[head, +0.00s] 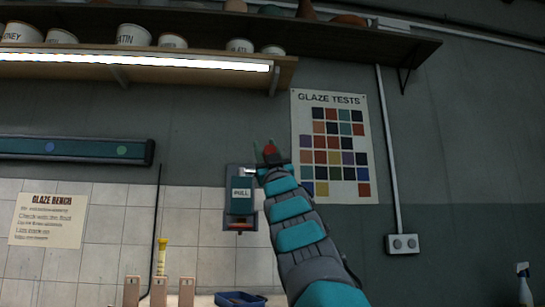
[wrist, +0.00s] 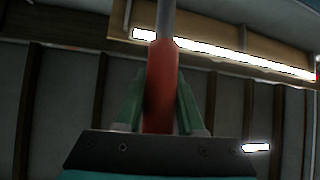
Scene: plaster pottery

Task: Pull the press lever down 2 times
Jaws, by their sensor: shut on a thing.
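The press lever has a red handle (wrist: 161,75) on a grey rod; it stands between my gripper's (wrist: 160,90) two green fingers in the wrist view. The fingers are shut on the handle from both sides. In the head view the red handle (head: 270,149) shows at the end of my arm, with my gripper (head: 266,152) around it. The handle is just right of and above the wall-mounted box marked PULL (head: 241,194). My wrist hides part of where the lever meets the box.
A lit shelf (head: 140,60) with several pots runs above. A glaze tests poster (head: 334,146) hangs right of my gripper, close to my arm. A blue tray (head: 240,299) and wooden blocks (head: 158,291) are below. A spray bottle (head: 524,284) stands far right.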

